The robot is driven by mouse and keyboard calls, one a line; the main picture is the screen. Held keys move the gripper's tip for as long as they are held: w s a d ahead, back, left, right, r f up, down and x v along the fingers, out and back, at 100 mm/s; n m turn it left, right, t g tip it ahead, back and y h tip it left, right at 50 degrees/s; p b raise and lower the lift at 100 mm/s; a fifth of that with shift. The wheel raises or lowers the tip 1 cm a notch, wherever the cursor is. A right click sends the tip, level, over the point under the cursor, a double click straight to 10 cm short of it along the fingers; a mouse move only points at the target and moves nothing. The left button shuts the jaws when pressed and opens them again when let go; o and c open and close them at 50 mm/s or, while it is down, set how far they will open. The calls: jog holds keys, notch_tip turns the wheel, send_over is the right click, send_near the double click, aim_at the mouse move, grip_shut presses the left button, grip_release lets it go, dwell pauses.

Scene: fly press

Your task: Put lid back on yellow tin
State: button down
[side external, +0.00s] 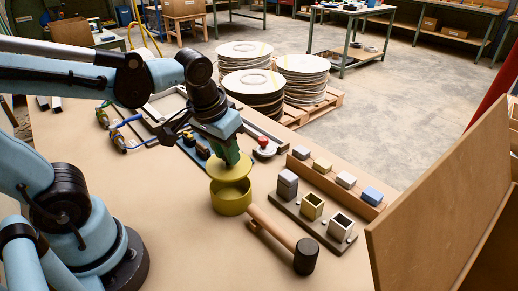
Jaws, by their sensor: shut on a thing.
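The yellow tin (231,200) stands upright on the table, round and squat. Its yellow lid (229,168) is just above it, roughly level, with a dark gap showing between lid and tin on the near side. My gripper (230,155) points down onto the top of the lid and is shut on it. The fingertips and the exact grip are too small to make out. The far side of the tin's rim is hidden by the lid.
A mallet (303,256) lies just right of the tin. A grey plate (318,224) with square holders stands further right, by a row of small blocks (346,180). A red button (263,143) is behind the tin. The table in front is clear.

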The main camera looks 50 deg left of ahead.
aim_at(227, 165)
jog(key=shift+f, duration=2.3)
jog(key=shift+f, duration=0.2)
dwell(0.4)
jog(key=shift+c, duration=1.8)
grip_release()
jog(key=shift+r, duration=0.1)
jog(key=shift+r, duration=3.4)
grip_shut()
